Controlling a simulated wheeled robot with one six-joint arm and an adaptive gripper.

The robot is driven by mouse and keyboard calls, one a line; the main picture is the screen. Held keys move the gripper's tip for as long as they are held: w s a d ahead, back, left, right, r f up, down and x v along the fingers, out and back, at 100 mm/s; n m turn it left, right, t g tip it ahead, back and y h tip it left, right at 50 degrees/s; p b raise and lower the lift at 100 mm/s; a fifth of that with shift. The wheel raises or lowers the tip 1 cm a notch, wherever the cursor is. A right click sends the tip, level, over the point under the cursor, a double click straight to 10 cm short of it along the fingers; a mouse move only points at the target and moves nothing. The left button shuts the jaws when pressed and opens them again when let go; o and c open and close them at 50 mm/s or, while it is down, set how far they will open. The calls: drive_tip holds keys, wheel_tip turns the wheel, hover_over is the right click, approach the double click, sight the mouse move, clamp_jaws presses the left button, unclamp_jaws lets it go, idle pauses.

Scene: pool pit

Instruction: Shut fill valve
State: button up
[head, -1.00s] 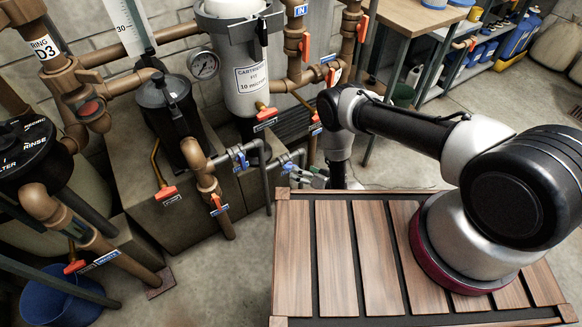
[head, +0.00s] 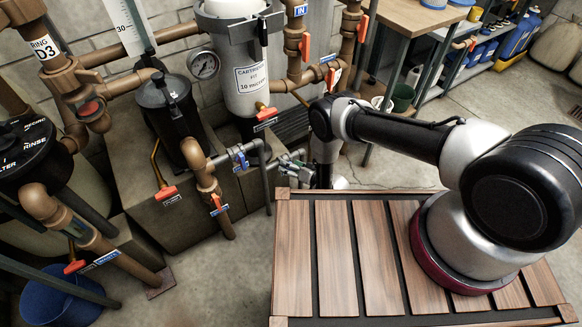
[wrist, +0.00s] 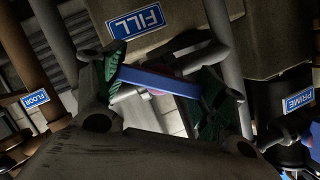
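The fill valve's blue lever (wrist: 158,82) lies across the gap between my fingers in the wrist view, below the upside-down blue FILL tag (wrist: 137,20). Its two ends meet or pass behind the green finger pads; I cannot tell if they touch. My gripper (wrist: 165,85) is open, with its fingers wide apart on either side of the lever. In the head view my gripper (head: 291,166) is at the grey pipes, just right of another blue-handled valve (head: 241,158). It hides most of the fill valve there.
The PRIME tag (wrist: 299,100) and FLOOR tag (wrist: 35,99) flank the gripper in the wrist view. Brown pipes with orange handles (head: 265,114), a white filter housing (head: 242,75) and a dark strainer pot (head: 166,108) crowd close by. Open floor (head: 240,260) lies in front.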

drive_tip(key=shift+c, duration=0.4)
drive_tip(key=shift+w+d+m+y, duration=0.1)
drive_tip(key=shift+m+y, duration=0.3)
drive_tip(key=shift+m, duration=0.3)
drive_tip(key=shift+m+y, duration=0.8)
drive_tip(key=shift+m, duration=0.7)
drive_tip(key=o, duration=1)
drive_tip(key=shift+f, duration=0.1)
drive_tip(key=v, duration=1.2)
drive_tip(key=shift+w, duration=0.1)
